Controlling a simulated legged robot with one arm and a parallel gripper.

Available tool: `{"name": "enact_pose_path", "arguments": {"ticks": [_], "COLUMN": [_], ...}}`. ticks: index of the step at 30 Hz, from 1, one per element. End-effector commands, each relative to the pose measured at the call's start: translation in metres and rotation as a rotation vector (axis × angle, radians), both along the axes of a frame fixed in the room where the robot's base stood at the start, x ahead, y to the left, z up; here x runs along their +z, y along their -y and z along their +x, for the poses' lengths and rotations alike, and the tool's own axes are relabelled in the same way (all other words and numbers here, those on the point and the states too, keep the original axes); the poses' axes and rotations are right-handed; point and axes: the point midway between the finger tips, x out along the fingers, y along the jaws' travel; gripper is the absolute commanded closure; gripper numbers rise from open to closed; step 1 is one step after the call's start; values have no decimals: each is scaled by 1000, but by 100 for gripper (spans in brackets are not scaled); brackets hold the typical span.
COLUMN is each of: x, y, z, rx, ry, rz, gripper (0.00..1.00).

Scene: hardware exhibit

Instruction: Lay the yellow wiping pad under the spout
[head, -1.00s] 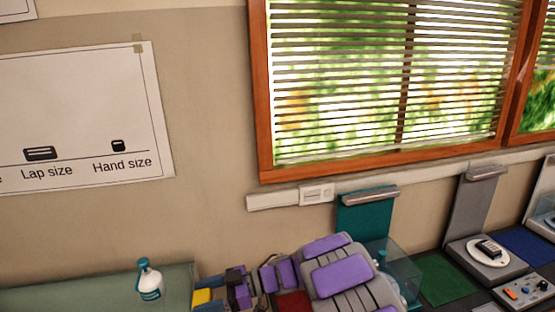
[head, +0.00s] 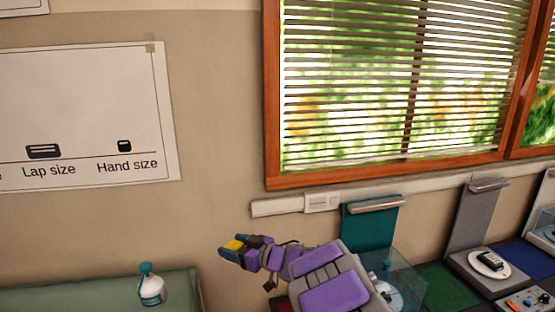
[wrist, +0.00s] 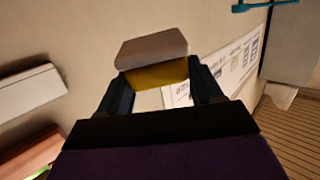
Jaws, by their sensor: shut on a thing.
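The yellow wiping pad (head: 236,244) is in my gripper (head: 233,250), held in the air against the wall, up and to the right of the bottle in the head view. In the wrist view, the pad (wrist: 157,76) shows a yellow layer and a pale grey-beige layer between the two dark fingers of my gripper (wrist: 155,82). A white pump bottle (head: 152,291) with a teal top and spout (head: 147,269) stands upright on the green-grey table at the lower left. The surface under the spout is partly hidden by the bottle and the picture edge.
The green-grey table (head: 90,293) ends right of the bottle. A clear box (head: 405,275) and a teal stand (head: 370,232) are behind my arm. A grey stand (head: 482,225) with a small device is further right. The wall behind my gripper looks bare.

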Motion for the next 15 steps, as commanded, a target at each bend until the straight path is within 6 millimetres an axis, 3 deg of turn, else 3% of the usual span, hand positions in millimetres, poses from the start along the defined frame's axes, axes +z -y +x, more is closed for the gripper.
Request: {"name": "enact_pose_path", "arguments": {"ticks": [4,9,12,15], "x": [16,29,32,32], "y": [77,170,210,233], "z": [42,61,62,59], "rx": [-325,-645,-787,-891], "ry": [1,1,-1,-3], "rz": [4,15,16,9], "gripper": [80,80,80,80]}}
